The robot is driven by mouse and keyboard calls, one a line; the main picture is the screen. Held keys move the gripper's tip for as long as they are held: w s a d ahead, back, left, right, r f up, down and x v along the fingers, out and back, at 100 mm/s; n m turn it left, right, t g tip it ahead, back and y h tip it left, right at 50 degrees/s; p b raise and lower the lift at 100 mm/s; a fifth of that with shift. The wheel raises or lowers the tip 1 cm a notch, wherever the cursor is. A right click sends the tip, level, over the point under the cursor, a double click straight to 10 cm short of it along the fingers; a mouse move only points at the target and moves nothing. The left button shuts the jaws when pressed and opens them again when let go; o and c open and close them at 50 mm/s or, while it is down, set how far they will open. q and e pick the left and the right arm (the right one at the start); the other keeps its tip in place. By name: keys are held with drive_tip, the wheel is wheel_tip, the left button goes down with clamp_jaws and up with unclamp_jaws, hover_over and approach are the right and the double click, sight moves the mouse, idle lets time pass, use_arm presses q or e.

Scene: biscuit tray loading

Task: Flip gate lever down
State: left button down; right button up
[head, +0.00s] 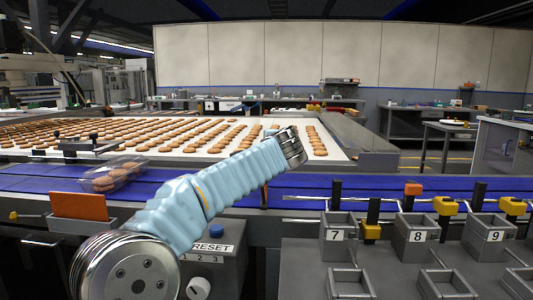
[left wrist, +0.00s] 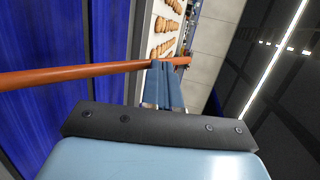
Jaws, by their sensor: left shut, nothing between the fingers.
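My left arm reaches in from the lower left in the head view and ends in a metal wrist (head: 290,147) over the far side of the blue conveyor. In the left wrist view my left gripper (left wrist: 163,70) is shut and empty. A long orange bar (left wrist: 75,74) crosses that view just at its fingertips, which cover a short part of it. I cannot tell whether they touch. I cannot tell for sure whether this bar is the gate lever; it is not clearly visible in the head view. My right gripper is not in view.
The blue conveyor (head: 350,188) runs across, with a clear tray of biscuits (head: 118,178) at left. Rows of biscuits lie on the white belt (head: 330,153) beyond. An orange plate (head: 78,206) stands at front left. Numbered bins (head: 338,250) with orange and yellow-topped posts stand at right.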

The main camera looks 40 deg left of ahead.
use_arm(q)
drive_tip(key=w+f+g, duration=0.1)
drive_tip(key=w+a+f+g+h+p, duration=0.1)
drive_tip(key=f, duration=0.1)
drive_tip(key=w+a+f+g+h+p, duration=0.1)
drive_tip(key=shift+f, duration=0.4)
drive_tip(key=shift+w+f+m+g+h, duration=0.15)
drive_tip(key=shift+f+m+g+h, duration=0.15)
drive_tip(key=shift+f+g+h, duration=0.1)
drive_tip(key=shift+w+a+f+p, duration=0.1)
drive_tip(key=shift+f+p, duration=0.25)
drive_tip(key=shift+f, duration=0.45)
drive_tip(key=shift+s+d+r, duration=0.2)
drive_tip(key=shift+s+d, duration=0.05)
drive_tip(key=shift+d, duration=0.1)
drive_tip(key=v, duration=1.3)
drive_tip(key=shift+b, duration=0.3)
drive_tip(key=shift+s+f, duration=0.1)
